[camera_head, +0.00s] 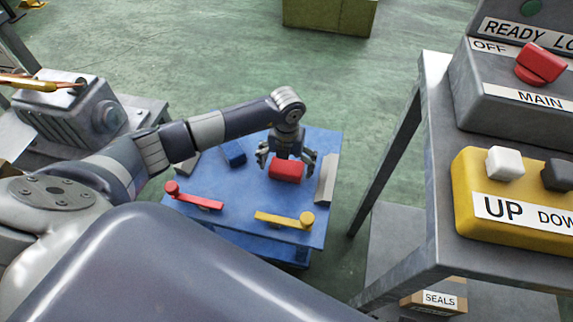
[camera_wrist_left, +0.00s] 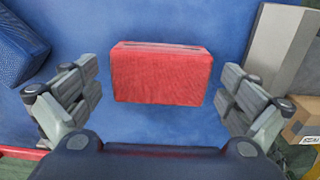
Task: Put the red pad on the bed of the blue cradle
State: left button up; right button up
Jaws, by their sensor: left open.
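The red pad (camera_head: 287,172) is a small red block over the blue bed of the blue cradle (camera_head: 245,185). It looks to be lying on the bed, right of its middle. In the left wrist view the pad (camera_wrist_left: 161,74) lies straight, with blue surface around it. My left gripper (camera_head: 287,162) points down at the pad and is open. Its fingers stand to the left and right of the pad, with gaps to both sides in the left wrist view. The gripper's body hides part of the pad's far side in the head view. My right gripper is not in view.
A red lever (camera_head: 195,198) and a yellow lever (camera_head: 284,220) sit along the cradle's near side. A blue block (camera_head: 233,152) is left of the gripper; a grey bar (camera_head: 327,178) runs along the right edge. A metal stand with a yellow control box (camera_head: 515,205) is further right.

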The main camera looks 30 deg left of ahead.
aim_at(287, 166)
pick_arm(q)
notch_tip(287, 166, up, 12)
jog(key=p, duration=0.1)
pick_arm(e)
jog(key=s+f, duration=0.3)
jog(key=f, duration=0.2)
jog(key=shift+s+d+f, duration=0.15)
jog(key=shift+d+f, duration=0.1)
